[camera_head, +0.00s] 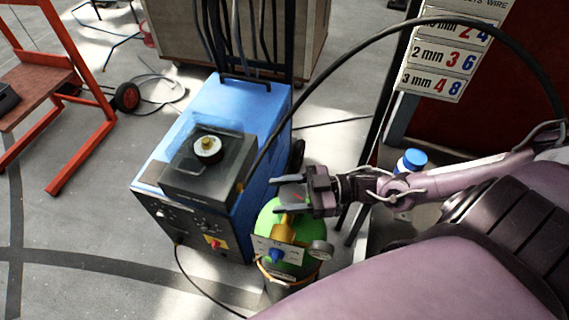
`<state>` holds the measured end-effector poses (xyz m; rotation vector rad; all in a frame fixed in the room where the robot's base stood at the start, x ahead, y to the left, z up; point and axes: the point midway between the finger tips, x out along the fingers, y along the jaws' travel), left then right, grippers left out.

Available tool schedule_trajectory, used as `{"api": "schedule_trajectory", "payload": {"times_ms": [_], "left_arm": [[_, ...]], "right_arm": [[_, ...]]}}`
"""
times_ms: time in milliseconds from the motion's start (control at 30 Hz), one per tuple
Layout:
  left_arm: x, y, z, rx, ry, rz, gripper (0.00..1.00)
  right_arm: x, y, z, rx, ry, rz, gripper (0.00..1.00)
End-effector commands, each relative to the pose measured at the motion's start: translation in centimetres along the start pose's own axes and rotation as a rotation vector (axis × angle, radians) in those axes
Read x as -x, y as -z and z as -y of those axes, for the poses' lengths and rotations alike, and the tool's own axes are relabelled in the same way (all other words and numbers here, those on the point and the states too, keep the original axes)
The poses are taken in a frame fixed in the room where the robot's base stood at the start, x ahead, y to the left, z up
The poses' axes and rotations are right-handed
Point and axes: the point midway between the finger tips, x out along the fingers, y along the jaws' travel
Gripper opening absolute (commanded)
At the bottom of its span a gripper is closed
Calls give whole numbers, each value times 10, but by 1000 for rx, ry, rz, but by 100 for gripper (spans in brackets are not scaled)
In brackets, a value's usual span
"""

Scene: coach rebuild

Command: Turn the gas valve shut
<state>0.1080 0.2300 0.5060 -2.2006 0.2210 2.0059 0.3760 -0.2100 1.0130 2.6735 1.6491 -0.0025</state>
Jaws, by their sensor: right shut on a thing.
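A green gas cylinder (312,248) stands at the lower middle, in front of the blue welding machine. Its brass gas valve (284,229) is on top, with a blue knob (276,256) and a round gauge (320,250) below it. My right gripper (283,194) reaches in from the right, its fingers pointing left over the cylinder's top. It is shut on the top of the gas valve, and the fingers hide much of the gripped part. My left gripper is not in view.
The blue welding machine (225,105) stands close behind and left, with a dark box (208,180) on it. A black hose arches over my right arm. A blue-capped bottle (414,160) is near the forearm. An orange trolley (85,120) stands far left; floor between is clear.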

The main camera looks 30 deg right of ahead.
Motion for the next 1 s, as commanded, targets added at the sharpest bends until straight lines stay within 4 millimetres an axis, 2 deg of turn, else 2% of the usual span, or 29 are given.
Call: {"api": "schedule_trajectory", "payload": {"times_ms": [33,300,600,1000], "left_arm": [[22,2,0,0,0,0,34],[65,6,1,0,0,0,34],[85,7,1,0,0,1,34],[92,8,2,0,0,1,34]], "right_arm": [[0,10,1,-9,-41,-1,30],[0,6,-3,-9,-271,-1,30],[2,2,-7,-4,-447,-2,30],[2,-1,-9,-1,-523,-1,30]]}}
